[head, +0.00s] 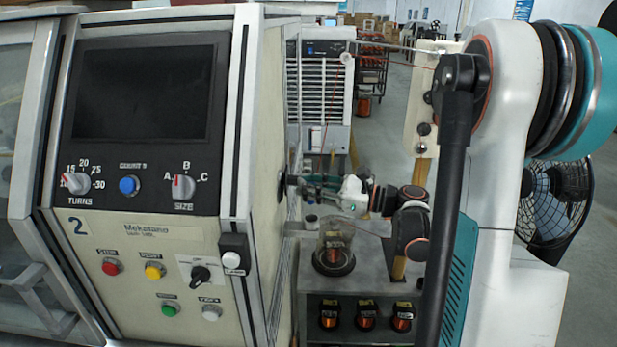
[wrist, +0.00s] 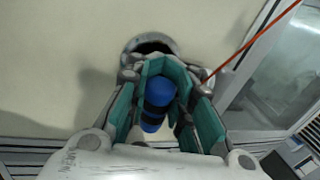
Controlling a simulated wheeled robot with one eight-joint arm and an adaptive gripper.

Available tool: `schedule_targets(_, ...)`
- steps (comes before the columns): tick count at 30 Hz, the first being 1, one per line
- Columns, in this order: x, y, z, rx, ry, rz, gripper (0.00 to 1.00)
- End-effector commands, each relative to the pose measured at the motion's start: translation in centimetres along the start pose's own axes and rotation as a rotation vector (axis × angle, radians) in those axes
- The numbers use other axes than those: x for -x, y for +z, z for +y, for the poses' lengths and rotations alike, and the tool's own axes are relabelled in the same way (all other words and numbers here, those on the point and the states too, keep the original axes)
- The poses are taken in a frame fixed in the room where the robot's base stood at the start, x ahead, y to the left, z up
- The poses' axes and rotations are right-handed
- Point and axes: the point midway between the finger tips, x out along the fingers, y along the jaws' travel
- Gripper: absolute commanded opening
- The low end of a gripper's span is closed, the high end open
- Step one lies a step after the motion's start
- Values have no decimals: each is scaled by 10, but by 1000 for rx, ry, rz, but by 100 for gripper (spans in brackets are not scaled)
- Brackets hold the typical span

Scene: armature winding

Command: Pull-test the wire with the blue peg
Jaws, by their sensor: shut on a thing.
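The blue peg (wrist: 159,98) has dark bands and sits between the teal-lined fingers of my gripper (wrist: 163,68) in the wrist view. My gripper is shut on it, in front of a round, metal-rimmed hole (wrist: 152,44) in the machine's pale side wall. The orange-red wire (wrist: 252,40) runs from the upper right down to the right side of the fingers near the hole; its end is hidden. In the head view my gripper (head: 302,185) reaches the machine's side wall, and the wire (head: 330,118) drops from a small pulley (head: 346,58). The peg is not clear there.
The machine's front panel (head: 150,265) has dials, buttons and a dark screen (head: 140,92). Right of it stands a grey bench (head: 352,285) with a glass-covered coil (head: 334,250) on top and several copper-wound parts below. A black fan (head: 550,205) stands behind my arm.

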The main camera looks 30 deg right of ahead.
Motion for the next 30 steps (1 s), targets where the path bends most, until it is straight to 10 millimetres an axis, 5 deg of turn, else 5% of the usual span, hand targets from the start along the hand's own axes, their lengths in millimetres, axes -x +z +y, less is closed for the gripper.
schedule_targets(30,1,-38,5,-8,0,2,0)
